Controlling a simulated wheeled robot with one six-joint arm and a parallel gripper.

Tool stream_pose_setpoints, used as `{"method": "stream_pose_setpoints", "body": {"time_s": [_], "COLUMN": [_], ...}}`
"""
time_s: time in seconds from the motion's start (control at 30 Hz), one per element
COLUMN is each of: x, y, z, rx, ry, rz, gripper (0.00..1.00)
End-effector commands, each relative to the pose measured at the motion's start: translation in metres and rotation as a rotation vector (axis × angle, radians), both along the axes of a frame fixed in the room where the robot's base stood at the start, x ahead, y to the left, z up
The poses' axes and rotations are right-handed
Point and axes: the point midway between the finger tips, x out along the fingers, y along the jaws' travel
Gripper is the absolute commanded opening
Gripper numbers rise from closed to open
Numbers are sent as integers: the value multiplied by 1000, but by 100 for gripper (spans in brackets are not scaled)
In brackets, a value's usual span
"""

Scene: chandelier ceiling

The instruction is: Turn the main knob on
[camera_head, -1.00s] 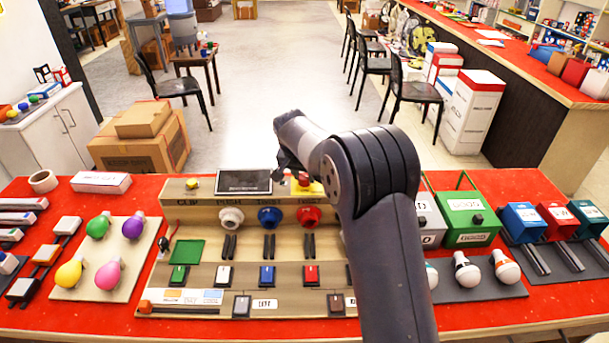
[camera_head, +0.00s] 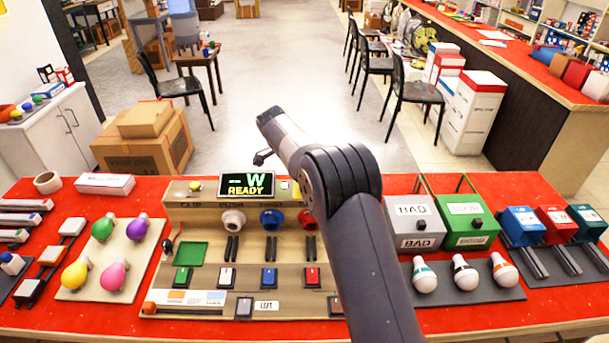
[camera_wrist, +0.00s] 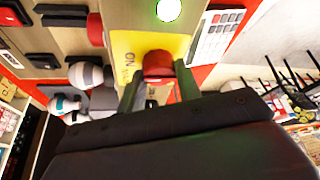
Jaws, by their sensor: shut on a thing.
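The main knob (camera_wrist: 158,64) is red and sits on a yellow plate (camera_wrist: 128,48) marked with "ON" lettering in the wrist view. My gripper (camera_wrist: 158,76) has its two green-grey fingers on either side of the knob, shut on it. A round light (camera_wrist: 168,10) by the plate glows pale green. In the head view, the console's display (camera_head: 246,185) is lit and reads "--W READY" in green and yellow. My arm hides the knob and most of my gripper there.
White, blue and red sockets (camera_head: 271,219) line the console. Coloured bulbs (camera_head: 114,275) lie on a board at left. The BAD bin (camera_head: 413,224) and GOOD bin (camera_head: 465,222) stand at right, behind several white bulbs (camera_head: 464,275). A white keypad (camera_wrist: 216,37) is near the knob.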

Motion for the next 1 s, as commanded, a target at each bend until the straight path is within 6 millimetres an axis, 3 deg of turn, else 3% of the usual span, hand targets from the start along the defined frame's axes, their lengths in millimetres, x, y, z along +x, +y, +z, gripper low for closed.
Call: {"method": "stream_pose_setpoints", "body": {"time_s": [0.67,0.7,0.9,1.0], "x": [1,1,0,0], "y": [1,1,0,0], "z": [1,1,0,0], "rx": [2,2,1,1], "ry": [-2,-2,-1,-1], "rz": [-55,-55,-55,-55], "gripper": [10,36,52,54]}}
